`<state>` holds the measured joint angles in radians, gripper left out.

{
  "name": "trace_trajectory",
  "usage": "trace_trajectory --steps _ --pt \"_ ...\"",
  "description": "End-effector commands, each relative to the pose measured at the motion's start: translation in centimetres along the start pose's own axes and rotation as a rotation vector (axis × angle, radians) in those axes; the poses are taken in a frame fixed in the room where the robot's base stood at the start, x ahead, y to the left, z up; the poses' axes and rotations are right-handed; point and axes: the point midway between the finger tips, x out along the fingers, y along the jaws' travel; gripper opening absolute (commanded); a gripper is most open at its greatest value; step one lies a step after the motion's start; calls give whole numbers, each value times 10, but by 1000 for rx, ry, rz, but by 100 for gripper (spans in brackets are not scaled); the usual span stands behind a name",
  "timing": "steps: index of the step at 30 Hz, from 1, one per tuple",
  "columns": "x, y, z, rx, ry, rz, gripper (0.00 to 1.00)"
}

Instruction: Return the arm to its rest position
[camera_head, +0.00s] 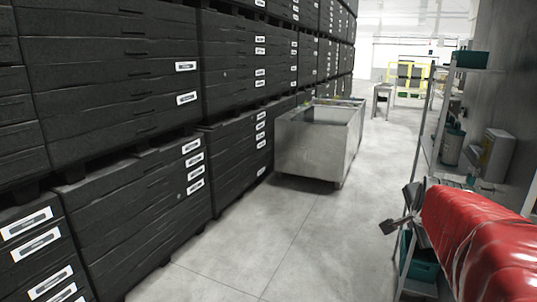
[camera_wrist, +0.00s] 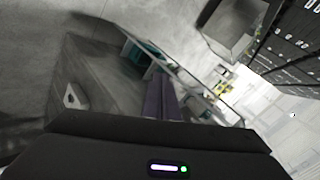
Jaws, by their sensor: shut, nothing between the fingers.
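My arm, in a red cover, reaches in from the right edge in the head view. My gripper (camera_head: 397,224) is at its left end, in front of the metal shelf rack (camera_head: 433,130) and above the floor. In the wrist view the two dark fingers of my gripper (camera_wrist: 158,78) lie side by side, shut, with nothing seen between them. The picture there is strongly tilted. The rest of the arm is cut off by the frame edge.
Tall stacks of black labelled drawers (camera_head: 130,75) line the left. A grey metal bin (camera_head: 310,145) stands against them mid-aisle. The rack on the right holds a grey canister (camera_head: 452,147) and a teal box (camera_head: 471,60). The concrete floor (camera_head: 300,235) between is clear.

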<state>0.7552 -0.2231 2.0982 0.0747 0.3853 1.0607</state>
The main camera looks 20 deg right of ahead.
Motion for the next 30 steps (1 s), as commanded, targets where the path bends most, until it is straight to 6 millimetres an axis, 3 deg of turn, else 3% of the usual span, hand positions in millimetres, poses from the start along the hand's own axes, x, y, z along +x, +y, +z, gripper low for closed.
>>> trace_trajectory --steps 1,6,15,24,30 --pt "-9 -1 23 -73 -34 -1 0" --pt "-38 10 91 -332 -143 5 0" --pt "-96 50 189 -794 -326 -26 0" --pt "-155 112 258 -1265 -496 -104 0" --pt "-186 156 285 -1551 -591 -171 0"
